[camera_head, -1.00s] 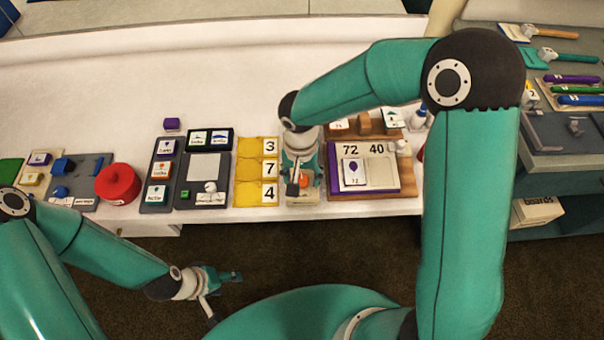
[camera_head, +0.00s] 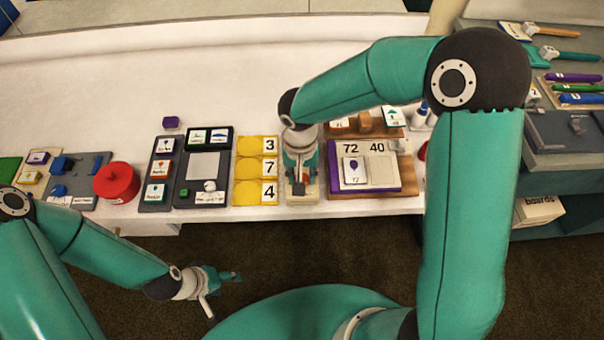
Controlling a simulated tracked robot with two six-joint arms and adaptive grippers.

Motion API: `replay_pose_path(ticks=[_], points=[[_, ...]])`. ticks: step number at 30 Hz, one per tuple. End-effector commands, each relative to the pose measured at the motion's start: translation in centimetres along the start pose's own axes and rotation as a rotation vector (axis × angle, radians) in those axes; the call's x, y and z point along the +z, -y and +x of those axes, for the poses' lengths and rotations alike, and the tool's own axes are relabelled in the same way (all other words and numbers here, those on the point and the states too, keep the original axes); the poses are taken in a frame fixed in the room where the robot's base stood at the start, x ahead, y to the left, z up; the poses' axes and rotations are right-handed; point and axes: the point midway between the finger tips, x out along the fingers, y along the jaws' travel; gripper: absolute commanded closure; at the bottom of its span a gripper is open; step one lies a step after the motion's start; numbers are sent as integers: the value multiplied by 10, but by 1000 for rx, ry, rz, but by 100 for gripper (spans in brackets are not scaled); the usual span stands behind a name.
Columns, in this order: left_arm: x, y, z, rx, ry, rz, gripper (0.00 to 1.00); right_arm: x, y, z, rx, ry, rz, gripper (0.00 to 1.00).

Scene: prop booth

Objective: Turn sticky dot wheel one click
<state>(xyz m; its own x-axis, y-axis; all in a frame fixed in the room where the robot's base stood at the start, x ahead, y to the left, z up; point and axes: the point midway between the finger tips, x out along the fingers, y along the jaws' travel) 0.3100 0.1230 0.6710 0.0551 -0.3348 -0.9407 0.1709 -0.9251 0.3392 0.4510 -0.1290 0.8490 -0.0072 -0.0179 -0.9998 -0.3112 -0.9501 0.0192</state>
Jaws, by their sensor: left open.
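A small beige base (camera_head: 303,198), which I take to be part of the sticky dot wheel, stands at the table's front edge, between the yellow number strip and the purple board. My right gripper (camera_head: 301,182) is directly over it, pointing down, and hides most of it. The wheel itself is not visible behind the gripper. I cannot tell whether the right fingers are apart or touching it. My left gripper (camera_head: 222,285) is open and empty, in front of the table over the dark floor.
Left of the base is a yellow strip (camera_head: 245,168) with number cards, then dark card trays (camera_head: 187,197) and a red round tin (camera_head: 116,182). Close on the right is a purple board (camera_head: 380,189) on wood. White table behind is clear.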

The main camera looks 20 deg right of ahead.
Motion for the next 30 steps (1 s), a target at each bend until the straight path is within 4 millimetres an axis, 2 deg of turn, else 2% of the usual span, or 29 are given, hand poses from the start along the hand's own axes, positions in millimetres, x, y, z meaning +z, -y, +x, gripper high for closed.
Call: replay_pose_path(ticks=[12, 30], points=[[0, 6, 16, 0, 0, 0, 40, -1, 0, 1, -3, -10, -350, 100], [0, 8, 22, 0, 0, 0, 40, 0, 0, -1, 0, -21, -921, 100]])
